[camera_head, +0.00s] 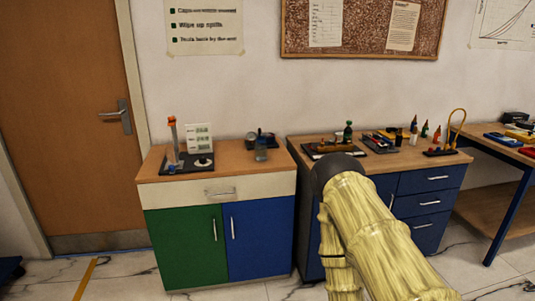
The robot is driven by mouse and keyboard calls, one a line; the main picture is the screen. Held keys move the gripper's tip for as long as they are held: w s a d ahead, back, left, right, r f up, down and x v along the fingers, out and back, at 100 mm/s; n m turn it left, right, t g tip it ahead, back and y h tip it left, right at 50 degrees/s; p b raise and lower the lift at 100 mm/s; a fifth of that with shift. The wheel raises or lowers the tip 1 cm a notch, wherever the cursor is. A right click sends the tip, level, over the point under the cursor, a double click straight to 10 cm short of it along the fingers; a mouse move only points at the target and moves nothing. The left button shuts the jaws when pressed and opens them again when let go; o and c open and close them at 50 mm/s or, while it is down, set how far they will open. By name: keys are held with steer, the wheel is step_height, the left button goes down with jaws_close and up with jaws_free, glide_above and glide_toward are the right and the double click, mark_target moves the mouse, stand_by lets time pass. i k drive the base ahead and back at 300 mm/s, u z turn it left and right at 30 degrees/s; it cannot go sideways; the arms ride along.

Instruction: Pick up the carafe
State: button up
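My arm, in a yellowish cover with a dark rounded end, rises from the lower right in front of the right cabinet. My gripper's fingers do not show. The arm's dark end is to the right of the vessel in the picture and well apart from it.
The left cabinet (219,190) also bears a dark board (187,165) with an orange-topped column and a white card. The right cabinet (417,181) carries several small bottles, trays and a yellow hoop stand (455,130). The left cabinet's front edge is clear.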

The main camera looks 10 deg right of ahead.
mark_target(261, 147)
steer(key=z, duration=0.75)
steer(key=i, duration=1.35)
